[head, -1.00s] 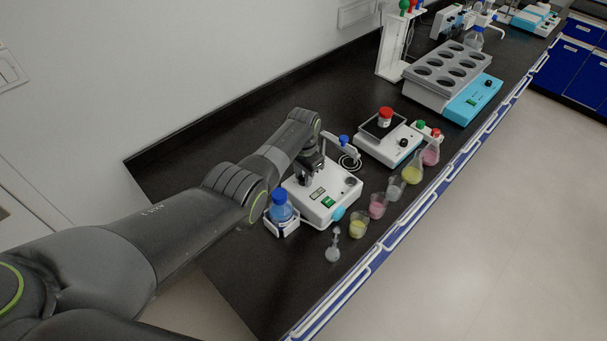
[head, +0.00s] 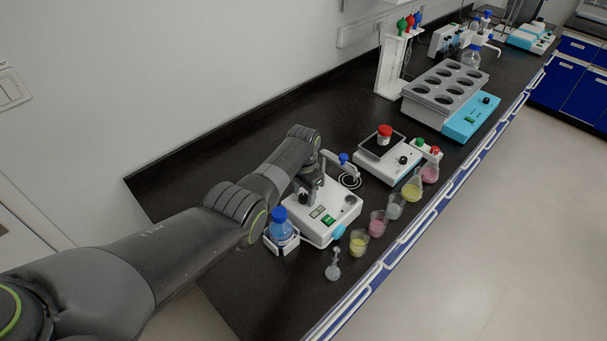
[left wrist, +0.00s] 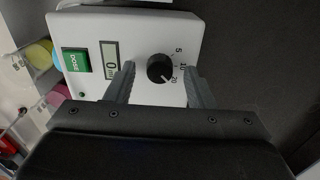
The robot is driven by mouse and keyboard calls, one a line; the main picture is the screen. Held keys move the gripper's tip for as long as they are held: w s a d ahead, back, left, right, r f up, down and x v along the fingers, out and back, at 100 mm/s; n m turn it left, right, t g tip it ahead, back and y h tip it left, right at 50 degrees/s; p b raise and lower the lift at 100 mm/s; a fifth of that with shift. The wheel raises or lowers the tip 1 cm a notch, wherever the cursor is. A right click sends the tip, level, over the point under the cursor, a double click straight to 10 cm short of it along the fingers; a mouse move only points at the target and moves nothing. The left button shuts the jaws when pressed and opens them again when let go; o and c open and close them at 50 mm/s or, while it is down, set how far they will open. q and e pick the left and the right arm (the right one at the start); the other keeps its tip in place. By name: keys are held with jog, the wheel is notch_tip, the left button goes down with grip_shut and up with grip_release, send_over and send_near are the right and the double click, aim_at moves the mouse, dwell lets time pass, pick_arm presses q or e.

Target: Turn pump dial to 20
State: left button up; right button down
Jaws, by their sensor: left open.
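The pump (head: 344,205) is a white box on the black bench, with a green button and a small display on top. Its dial (left wrist: 160,68) is a round black knob with the marks 5, 10 and 20 at its right side. The display (left wrist: 110,62) reads 0, and the green button (left wrist: 76,62) is labelled DOSE. My left gripper (left wrist: 159,80) is open, with one finger on each side of the dial and visible gaps to it. In the head view my left gripper (head: 310,186) points down over the pump. The exact dial setting is hard to read. My right gripper is not in view.
A blue-capped bottle (head: 282,228) stands in a holder left of the pump. Small beakers, one with yellow liquid (head: 358,242), and flasks line the bench's front edge. A scale (head: 372,165) carrying a red-capped jar (head: 384,133) stands behind the pump.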

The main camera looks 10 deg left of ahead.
aim_at(304, 196)
pick_arm(q)
jog(key=shift+r, duration=0.5)
notch_tip(304, 196, up, 5)
jog(key=shift+p, duration=0.3)
notch_tip(304, 196, up, 11)
jog(key=b, duration=0.2)
